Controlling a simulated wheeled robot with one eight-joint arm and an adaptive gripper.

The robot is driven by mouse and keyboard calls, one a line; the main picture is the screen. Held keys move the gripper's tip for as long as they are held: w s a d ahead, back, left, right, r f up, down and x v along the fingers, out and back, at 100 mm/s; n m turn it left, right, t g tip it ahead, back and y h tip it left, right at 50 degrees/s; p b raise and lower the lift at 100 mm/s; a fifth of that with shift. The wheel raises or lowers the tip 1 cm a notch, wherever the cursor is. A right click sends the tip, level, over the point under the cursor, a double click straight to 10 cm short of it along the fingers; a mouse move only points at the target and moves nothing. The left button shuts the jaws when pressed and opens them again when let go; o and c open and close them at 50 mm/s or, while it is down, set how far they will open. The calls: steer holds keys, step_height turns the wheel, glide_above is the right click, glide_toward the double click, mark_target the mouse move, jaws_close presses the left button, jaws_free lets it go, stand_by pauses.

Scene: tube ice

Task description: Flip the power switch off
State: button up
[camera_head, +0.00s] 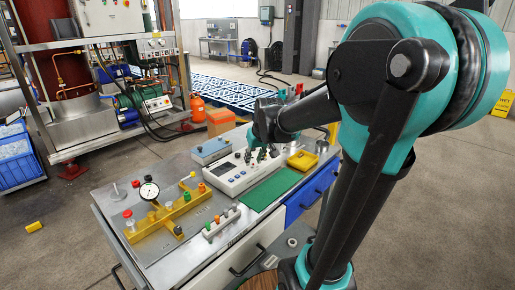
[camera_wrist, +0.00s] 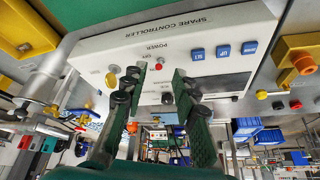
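A white controller box (camera_head: 238,173) stands on the bench. In the wrist view its sloped white face (camera_wrist: 110,50) reads "SPARE CONTROLLER", with a "POWER" label and smaller lettering below it. A small reddish part (camera_wrist: 158,66), perhaps the power switch, shows below that lettering; its position is too small to tell. My gripper (camera_wrist: 157,84) is open, its two green-padded fingers spread close to the face on either side of this spot. In the head view my gripper (camera_head: 262,152) is over the box's far side, partly hidden by my arm.
A green mat (camera_head: 270,190), yellow tray (camera_head: 303,160), blue box (camera_head: 211,149) and yellow gauge fixture (camera_head: 168,215) crowd the bench around the controller.

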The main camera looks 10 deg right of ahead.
steer(key=v, duration=1)
steer(key=shift+s, duration=0.1)
